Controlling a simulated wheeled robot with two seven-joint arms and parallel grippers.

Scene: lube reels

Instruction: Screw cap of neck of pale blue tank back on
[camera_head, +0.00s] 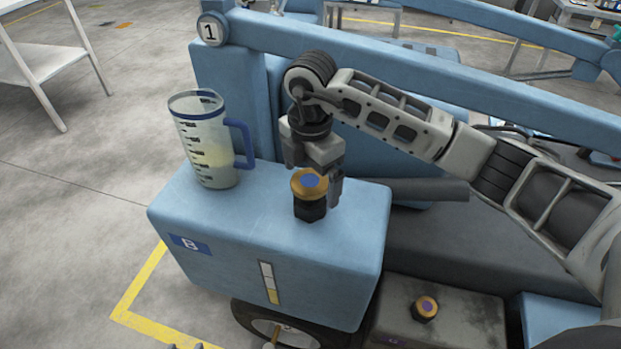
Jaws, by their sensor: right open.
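The pale blue tank (270,270), marked B, stands at the centre. Its black neck (310,210) rises from the top, with a brass cap with a blue-violet top (309,184) on it. Whether the cap is threaded down or only resting, I cannot tell. My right gripper (315,174) is open, pointing down, with one finger behind left of the cap and one at its right. Contact with the cap is not clear. Two small grey tips at the bottom edge look like my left gripper (186,347); the rest of it is out of frame.
A clear measuring jug (208,150) with a blue handle and some yellowish liquid stands on the tank's left part. Blue frame beams (430,65) run behind. A white shelf (40,50) stands far left.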

